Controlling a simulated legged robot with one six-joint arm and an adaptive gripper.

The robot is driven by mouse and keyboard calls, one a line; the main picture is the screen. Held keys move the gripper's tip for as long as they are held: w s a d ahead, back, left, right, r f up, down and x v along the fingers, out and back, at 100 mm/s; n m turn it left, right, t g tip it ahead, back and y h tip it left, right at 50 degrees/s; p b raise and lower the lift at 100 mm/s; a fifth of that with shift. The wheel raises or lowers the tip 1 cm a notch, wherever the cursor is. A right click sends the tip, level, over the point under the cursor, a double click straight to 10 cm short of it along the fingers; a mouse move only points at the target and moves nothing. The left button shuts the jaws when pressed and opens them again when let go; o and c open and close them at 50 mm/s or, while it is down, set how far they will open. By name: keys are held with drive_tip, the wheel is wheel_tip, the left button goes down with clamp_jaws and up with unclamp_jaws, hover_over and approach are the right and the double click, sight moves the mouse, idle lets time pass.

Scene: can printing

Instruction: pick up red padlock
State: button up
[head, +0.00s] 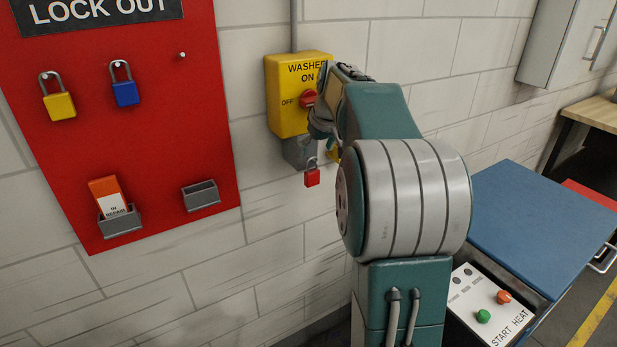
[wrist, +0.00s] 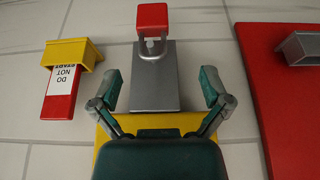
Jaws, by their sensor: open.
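The red padlock (head: 312,177) hangs by its shackle at the grey box (head: 299,151) under the yellow washer switch box (head: 286,95). In the wrist view the padlock (wrist: 152,17) shows at the top, with its shackle against the grey box (wrist: 152,80). My gripper (wrist: 160,75) is open and empty, its two fingers spread on either side of the grey box. The padlock lies beyond the fingertips and apart from them. In the head view my gripper (head: 322,108) is in front of the switch box, beside its red knob (head: 308,98), and partly hidden by my arm.
A red lockout board (head: 160,165) at left carries a yellow padlock (head: 58,98), a blue padlock (head: 125,87), a tag in a grey holder (head: 120,222) and an empty holder (head: 201,195). A yellow holder (wrist: 75,53) with a "do not start" tag is left in the wrist view.

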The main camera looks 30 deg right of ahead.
sight(313, 171)
drive_tip(key=f, duration=0.1)
drive_tip(key=d+f, duration=0.1)
drive_tip(key=w+f, duration=0.1)
drive_tip(key=shift+d, duration=0.25)
drive_tip(key=x, duration=0.2)
drive_tip(key=a+x, duration=0.1)
drive_tip(key=x, duration=0.1)
drive_tip(key=shift+f, duration=0.4)
drive_tip(key=shift+d, duration=0.2)
drive_tip(key=shift+d+f, duration=0.1)
drive_tip(key=shift+d, duration=0.1)
drive_tip(key=c, duration=1.2)
drive_tip(key=shift+a, duration=0.15)
drive_tip(key=shift+c, duration=0.3)
